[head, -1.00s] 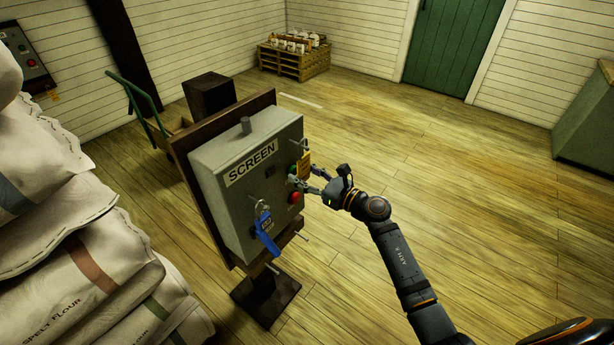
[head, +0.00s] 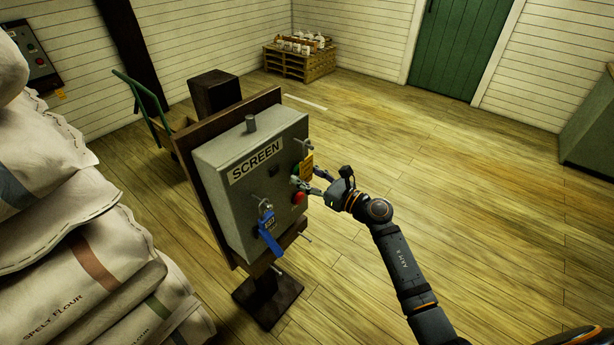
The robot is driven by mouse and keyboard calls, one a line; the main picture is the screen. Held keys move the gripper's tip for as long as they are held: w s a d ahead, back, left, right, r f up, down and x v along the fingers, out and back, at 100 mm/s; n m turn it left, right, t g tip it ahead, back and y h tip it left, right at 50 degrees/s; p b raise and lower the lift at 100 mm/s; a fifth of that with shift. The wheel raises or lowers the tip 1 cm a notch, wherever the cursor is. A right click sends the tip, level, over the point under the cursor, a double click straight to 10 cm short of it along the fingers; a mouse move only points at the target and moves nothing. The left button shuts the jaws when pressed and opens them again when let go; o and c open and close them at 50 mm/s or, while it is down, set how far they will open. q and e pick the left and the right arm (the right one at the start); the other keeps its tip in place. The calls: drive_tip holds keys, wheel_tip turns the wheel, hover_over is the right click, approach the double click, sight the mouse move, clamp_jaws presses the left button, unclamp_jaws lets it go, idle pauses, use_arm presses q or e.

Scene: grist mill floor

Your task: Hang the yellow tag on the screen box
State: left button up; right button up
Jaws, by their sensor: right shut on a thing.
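The grey screen box (head: 236,196), labelled SCREEN, is mounted on a dark board on a post. The yellow tag (head: 306,165) is at the box's right side, near its upper hook. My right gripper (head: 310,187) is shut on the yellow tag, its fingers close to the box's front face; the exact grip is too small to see. A red button (head: 299,198) sits just below my right gripper. I cannot tell whether the yellow tag is on the hook. My left gripper is not in view.
Stacked flour sacks (head: 70,240) fill the left side. A green hand cart (head: 145,110) stands behind the box. A pallet with bottles (head: 300,60) is at the back wall. A green cabinet (head: 590,125) stands at the right. The wooden floor between is clear.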

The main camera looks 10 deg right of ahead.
drive_tip(key=shift+f, duration=0.15)
drive_tip(key=o, duration=1.2)
drive_tip(key=shift+c, duration=0.2)
drive_tip(key=v, duration=1.2)
